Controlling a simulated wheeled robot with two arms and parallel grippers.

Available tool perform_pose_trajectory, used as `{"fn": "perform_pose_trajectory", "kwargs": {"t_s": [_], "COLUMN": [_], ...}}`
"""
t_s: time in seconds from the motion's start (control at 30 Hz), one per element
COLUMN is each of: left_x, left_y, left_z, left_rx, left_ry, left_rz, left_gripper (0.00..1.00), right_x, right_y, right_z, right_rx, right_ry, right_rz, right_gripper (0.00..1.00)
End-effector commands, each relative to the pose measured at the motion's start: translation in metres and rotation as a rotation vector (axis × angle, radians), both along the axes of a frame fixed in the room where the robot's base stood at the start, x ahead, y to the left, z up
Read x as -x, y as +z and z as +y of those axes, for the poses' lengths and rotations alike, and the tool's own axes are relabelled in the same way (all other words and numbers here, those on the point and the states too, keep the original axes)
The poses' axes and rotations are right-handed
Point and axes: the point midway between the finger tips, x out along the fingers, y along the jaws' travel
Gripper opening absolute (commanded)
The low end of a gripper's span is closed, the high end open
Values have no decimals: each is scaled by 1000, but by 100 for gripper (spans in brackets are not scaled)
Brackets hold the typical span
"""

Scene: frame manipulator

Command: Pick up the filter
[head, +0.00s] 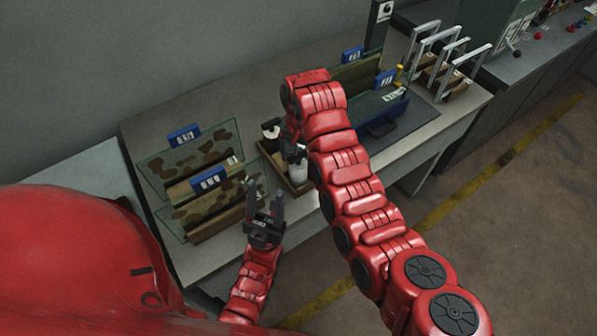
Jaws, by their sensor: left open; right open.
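Nothing is plainly labelled as the filter. Likely candidates are the upright clear panes with blue clips: a rear left pane (150,172) and a front left pane (172,222), both beside camouflage-patterned blocks. My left gripper (265,192) is open and empty, its fingers pointing up the picture just right of the front left pane's block. I cannot tell if it touches the pane. My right arm bends down over the middle of the table. Its dark gripper (292,152) is open near a white bottle (298,172), partly hidden by the arm.
A wooden tray (268,158) holds the white bottle and a dark-topped one (270,131). The table's (440,125) right front corner is clear.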

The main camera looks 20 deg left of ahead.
Motion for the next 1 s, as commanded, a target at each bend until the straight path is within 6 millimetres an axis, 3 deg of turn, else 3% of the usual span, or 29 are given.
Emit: {"fn": "perform_pose_trajectory", "kwargs": {"t_s": [0.3, 0.5, 0.77, 1.0], "left_x": [0, 0, 0, 0], "left_y": [26, 31, 30, 30], "left_z": [0, 0, 0, 0], "left_rx": [0, 0, 0, 0], "left_ry": [0, 0, 0, 0], "left_rz": [0, 0, 0, 0], "left_gripper": [50, 50, 50, 50], "right_x": [-3, -4, -4, -4], "right_y": [-27, -45, -49, -49], "right_z": [4, 5, 5, 5], "right_rx": [5, 3, 1, 1], "right_ry": [-1, 0, 0, -1], "right_rz": [6, 2, 1, 1], "right_gripper": [99, 99, 99, 60]}}
